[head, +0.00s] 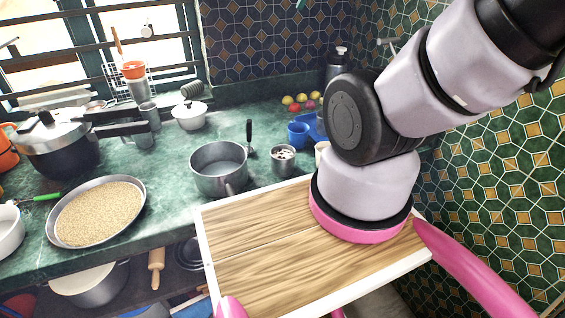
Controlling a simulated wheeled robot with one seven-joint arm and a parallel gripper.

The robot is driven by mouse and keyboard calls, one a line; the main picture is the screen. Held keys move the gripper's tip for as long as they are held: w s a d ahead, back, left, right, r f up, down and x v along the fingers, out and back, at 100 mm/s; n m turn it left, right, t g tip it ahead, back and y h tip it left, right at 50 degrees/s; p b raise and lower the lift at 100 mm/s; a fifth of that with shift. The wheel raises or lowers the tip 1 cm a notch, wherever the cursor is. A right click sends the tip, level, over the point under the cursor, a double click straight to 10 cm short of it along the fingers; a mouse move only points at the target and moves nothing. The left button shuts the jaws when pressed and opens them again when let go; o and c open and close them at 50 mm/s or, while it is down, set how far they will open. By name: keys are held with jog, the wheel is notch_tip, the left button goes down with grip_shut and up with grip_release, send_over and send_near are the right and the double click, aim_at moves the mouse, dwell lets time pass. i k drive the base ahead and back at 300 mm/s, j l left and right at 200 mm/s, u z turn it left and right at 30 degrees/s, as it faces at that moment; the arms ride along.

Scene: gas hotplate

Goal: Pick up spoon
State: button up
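A slim utensil with a black handle (249,132) shows on the green counter, just behind and right of the grey saucepan (219,167). It may be the spoon, but its lower end is too small to make out. Another utensil with a wooden handle (117,41) stands by the window at the back left. A green handle (46,197) lies at the left edge; what it belongs to is unclear. My arm fills the upper right, and its upper part runs out of the frame. My gripper is not in view.
A small metal cup (283,160) and blue cups (298,134) are right of the saucepan. Tiled walls bound the back and right.

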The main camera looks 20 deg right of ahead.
aim_at(248, 137)
jog(key=k+j+z, duration=0.15)
jog(key=j+z, duration=0.25)
jog(key=k+j+z, duration=0.5)
jog(key=z, duration=0.25)
jog(key=j, duration=0.1)
